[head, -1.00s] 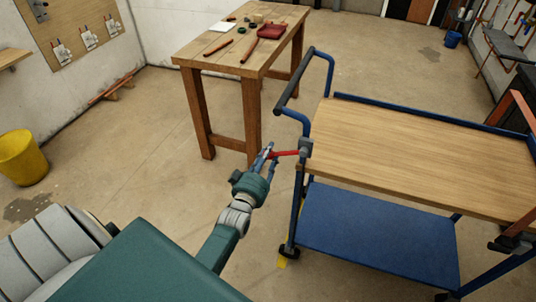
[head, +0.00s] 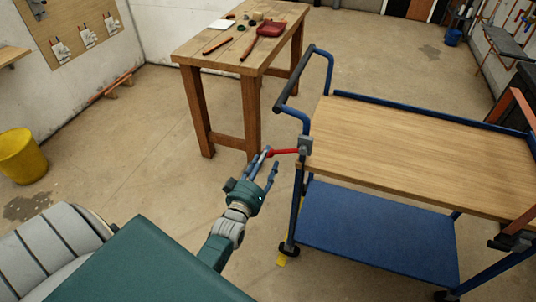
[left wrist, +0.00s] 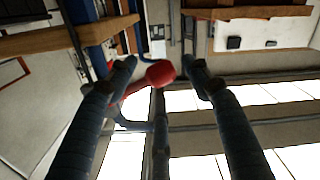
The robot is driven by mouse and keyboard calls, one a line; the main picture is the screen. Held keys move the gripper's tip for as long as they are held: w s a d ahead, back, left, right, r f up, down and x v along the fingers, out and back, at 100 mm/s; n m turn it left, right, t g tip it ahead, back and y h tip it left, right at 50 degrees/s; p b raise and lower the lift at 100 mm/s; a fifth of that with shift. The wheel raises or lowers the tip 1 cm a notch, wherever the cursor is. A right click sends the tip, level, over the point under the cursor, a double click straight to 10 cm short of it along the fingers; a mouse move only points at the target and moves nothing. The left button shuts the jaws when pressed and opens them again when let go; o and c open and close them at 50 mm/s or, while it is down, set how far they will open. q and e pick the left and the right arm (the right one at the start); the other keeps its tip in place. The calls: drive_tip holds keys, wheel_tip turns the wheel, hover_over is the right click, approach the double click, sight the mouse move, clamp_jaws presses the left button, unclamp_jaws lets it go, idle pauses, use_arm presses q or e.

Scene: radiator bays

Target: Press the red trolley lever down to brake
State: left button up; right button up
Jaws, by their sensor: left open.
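The red lever (head: 283,151) sticks out to the left, about level, from a grey block (head: 305,146) on the near-left corner post of the blue trolley (head: 340,96). My left gripper (head: 268,162) is open, with its fingers spread close to the lever's free end. In the left wrist view, the lever's red round knob (left wrist: 160,74) shows between the two fingertips of my left gripper (left wrist: 163,76). I cannot tell whether a finger touches it. My right gripper is not in view.
The trolley has a wooden top (head: 420,150), a blue lower shelf (head: 380,232) and a push handle (head: 284,90). A wooden workbench (head: 190,53) with tools stands behind my gripper. A yellow bucket (head: 22,157) is at the far left. The floor between is clear.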

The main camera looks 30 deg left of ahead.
use_arm(q)
drive_tip(key=v, duration=0.8)
drive_tip(key=shift+s, duration=0.25)
drive_tip(key=s+d+f+m+g+h, duration=0.1)
drive_tip(key=s+d+f+m+g, duration=0.2)
drive_tip(key=f, duration=0.7)
drive_tip(key=s+d+f+g+h, duration=0.2)
drive_tip(key=s+d+f, duration=0.25)
drive_tip(key=f, duration=0.55)
drive_tip(key=s+d+f+m+g+h, duration=0.1)
drive_tip(key=s+d+f+m+g, duration=0.2)
drive_tip(key=f, duration=0.7)
drive_tip(key=s+f+m+g, duration=0.1)
drive_tip(key=s+f, duration=0.4)
drive_tip(key=s, duration=0.5)
drive_tip(key=s+f+m+g, duration=0.1)
drive_tip(key=s+f+g, duration=0.3)
drive_tip(key=s, duration=0.6)
drive_tip(key=s+f+m+g, duration=0.2)
drive_tip(key=s+f+g, duration=0.1)
drive_tip(key=s+f, duration=0.4)
drive_tip(key=s, duration=0.3)
drive_tip(key=shift+s+d+f, duration=0.15)
drive_tip(key=shift+d+f, duration=0.1)
drive_tip(key=shift+f, duration=0.1)
